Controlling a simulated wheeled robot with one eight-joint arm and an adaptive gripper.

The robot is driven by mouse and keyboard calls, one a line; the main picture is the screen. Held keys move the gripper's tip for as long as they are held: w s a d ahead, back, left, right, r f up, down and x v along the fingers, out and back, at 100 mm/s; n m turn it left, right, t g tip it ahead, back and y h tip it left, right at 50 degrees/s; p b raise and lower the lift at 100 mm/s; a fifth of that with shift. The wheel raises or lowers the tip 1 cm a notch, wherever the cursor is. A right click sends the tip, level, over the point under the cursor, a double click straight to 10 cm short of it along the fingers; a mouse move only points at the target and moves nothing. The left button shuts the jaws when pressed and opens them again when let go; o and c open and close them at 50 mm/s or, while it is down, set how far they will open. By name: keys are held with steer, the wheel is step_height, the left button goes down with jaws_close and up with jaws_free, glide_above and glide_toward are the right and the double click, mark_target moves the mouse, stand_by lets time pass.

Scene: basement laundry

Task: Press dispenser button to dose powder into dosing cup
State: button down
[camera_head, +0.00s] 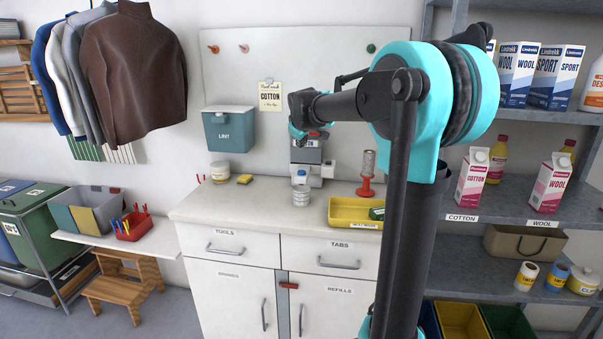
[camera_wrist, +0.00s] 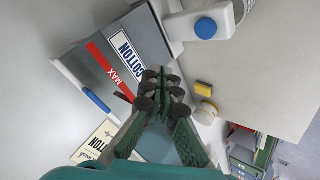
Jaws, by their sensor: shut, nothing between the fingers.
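The dispenser (camera_head: 307,155) stands on the counter against the wall; it is grey with a white lower part. In the wrist view its body (camera_wrist: 125,50) carries a COTTON label and a red MAX stripe. A white part with a blue round spot (camera_wrist: 206,28), which looks like the button, juts out from it. The clear dosing cup (camera_head: 301,196) stands on the counter in front of the dispenser's lower part; I cannot make it out in the wrist view. My gripper (camera_wrist: 163,82) is shut and empty, at the dispenser's upper part; whether it touches is unclear.
On the counter (camera_head: 205,200), a jar (camera_head: 220,171) and yellow sponge (camera_head: 244,179) lie left; a yellow tray (camera_head: 350,211) and red-based spindle (camera_head: 367,185) stand right. A LINT bin (camera_head: 229,130) hangs on the wall. Shelves (camera_head: 500,210) with cartons stand at right.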

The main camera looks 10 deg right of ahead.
mark_target(302, 172)
steer(key=shift+f, duration=3.65)
steer(key=shift+f, duration=0.4)
steer(key=shift+f, duration=0.55)
steer(key=shift+r, duration=0.95)
steer(key=shift+r, duration=2.55)
